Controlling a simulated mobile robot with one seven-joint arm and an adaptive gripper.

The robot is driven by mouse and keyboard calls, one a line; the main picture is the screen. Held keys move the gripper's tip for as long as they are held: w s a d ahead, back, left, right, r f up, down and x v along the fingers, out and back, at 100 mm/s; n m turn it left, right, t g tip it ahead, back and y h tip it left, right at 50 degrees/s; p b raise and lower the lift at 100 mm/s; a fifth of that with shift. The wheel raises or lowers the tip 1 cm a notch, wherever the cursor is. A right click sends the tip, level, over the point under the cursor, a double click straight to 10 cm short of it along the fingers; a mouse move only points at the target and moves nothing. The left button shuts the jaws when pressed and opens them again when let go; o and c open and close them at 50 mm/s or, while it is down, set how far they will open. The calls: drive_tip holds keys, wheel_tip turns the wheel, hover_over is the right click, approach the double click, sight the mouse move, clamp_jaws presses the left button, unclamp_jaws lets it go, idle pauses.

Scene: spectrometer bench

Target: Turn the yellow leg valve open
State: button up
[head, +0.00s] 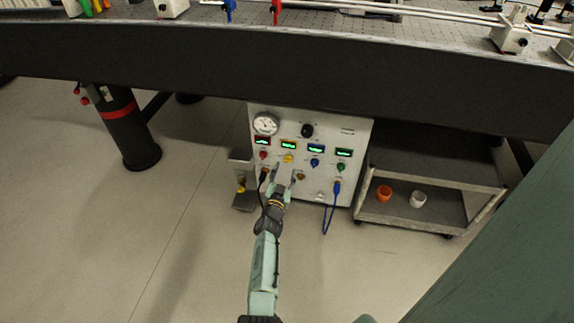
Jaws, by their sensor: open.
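A white control panel (261,191) stands under the bench, with a row of red, yellow, blue and green knobs below small lit displays. The yellow knob (288,158), which looks like the yellow leg valve, is second from the left. Its exact turn position is too small to tell. My gripper (284,173) is open and empty in front of the panel. Its fingers point up the panel, and the fingertips appear just below the yellow knob. I cannot tell how far they are from the panel face.
A red knob (263,155) and a blue knob (315,162) flank the yellow one. A blue cable (328,217) hangs at the panel's lower right. A grey cart (408,214) stands at right, a red-banded bench leg (126,130) at left. The dark bench edge (200,65) overhangs.

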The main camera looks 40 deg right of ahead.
sight(288, 160)
drive_tip(key=b+x, duration=0.1)
drive_tip(key=x, duration=0.4)
drive_tip(key=shift+c, duration=0.5)
clamp_jaws()
